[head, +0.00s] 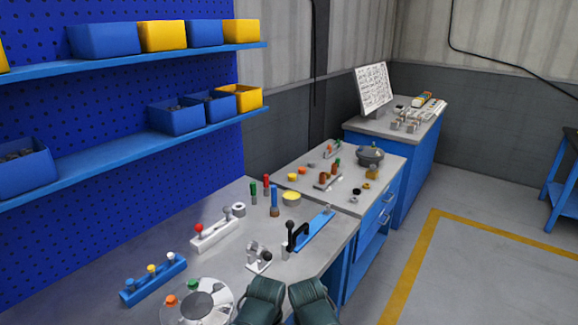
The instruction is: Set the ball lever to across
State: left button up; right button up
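Several small levers and knobs stand on the near grey bench, and I cannot tell for certain which is the ball lever. A black lever with a ball top (290,226) stands upright at the near end of a blue strip. A white block (215,234) carries a red knob and a grey ball. Two dark green parts of my arms show at the bottom edge, apart from all of these.
A blue block with coloured knobs (153,279) and a round grey disc (205,303) lie at the front left. Green, red and blue-handled pegs (274,200) stand behind. A second bench (335,205) holds more fittings. Shelves with bins (176,117) hang at left.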

aim_at(290, 225)
jog(key=i+l, duration=0.15)
jog(key=l, duration=0.25)
jog(key=i+l, duration=0.2)
jog(key=l, duration=0.2)
jog(key=i+l, duration=0.15)
jog(key=l, duration=0.25)
jog(key=u, duration=0.05)
